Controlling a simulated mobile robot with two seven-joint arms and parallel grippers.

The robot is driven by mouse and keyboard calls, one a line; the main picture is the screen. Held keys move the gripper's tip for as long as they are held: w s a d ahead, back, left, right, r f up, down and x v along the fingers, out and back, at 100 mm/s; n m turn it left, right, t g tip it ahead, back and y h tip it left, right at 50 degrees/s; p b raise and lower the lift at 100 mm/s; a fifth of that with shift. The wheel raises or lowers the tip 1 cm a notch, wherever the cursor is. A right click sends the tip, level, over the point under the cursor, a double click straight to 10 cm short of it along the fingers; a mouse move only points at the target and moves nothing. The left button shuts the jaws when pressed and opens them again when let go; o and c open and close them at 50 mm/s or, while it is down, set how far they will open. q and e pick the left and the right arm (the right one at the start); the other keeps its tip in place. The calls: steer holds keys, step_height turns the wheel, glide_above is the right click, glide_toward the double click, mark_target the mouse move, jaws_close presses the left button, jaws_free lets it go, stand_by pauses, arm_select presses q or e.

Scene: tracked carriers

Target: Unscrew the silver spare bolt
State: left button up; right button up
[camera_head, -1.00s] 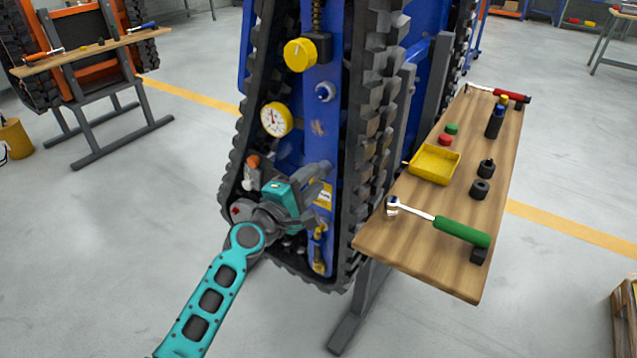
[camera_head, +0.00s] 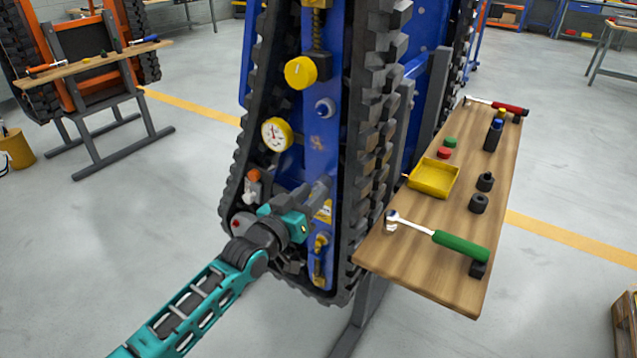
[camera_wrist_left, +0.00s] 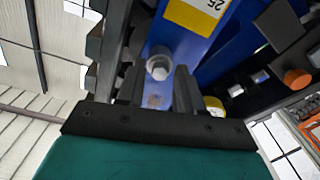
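A silver hex-headed bolt (camera_wrist_left: 158,68) sits on the blue panel, just beyond my left fingertips in the left wrist view. My left gripper (camera_wrist_left: 158,84) is open there, with the bolt head in line with the gap between its two dark fingers and nothing held. In the head view my left gripper (camera_head: 322,186) points at the lower blue panel (camera_head: 318,150) and hides this bolt. Another bolt-like head (camera_head: 325,108), with a blue collar, shows higher on the panel. My right gripper is not in view.
A yellow knob (camera_head: 300,72), a gauge (camera_head: 277,134), an orange-capped fitting (camera_head: 253,176) and a brass valve (camera_head: 320,244) surround the gripper. Black tracks (camera_head: 376,130) flank the panel. A wooden shelf (camera_head: 420,275) at right carries a yellow tray (camera_head: 434,178) and a green-handled ratchet (camera_head: 460,245).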

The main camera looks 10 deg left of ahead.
arm_select(q)
steer(key=shift+m, duration=1.2)
steer(key=shift+p, duration=0.3)
jaws_close()
steer(key=n, duration=0.2)
steer(key=shift+r+n+p, duration=0.1)
steer(key=shift+n+p, duration=0.25)
steer(key=shift+n, duration=0.05)
steer(key=n, duration=0.4)
steer(key=shift+n, duration=1.5)
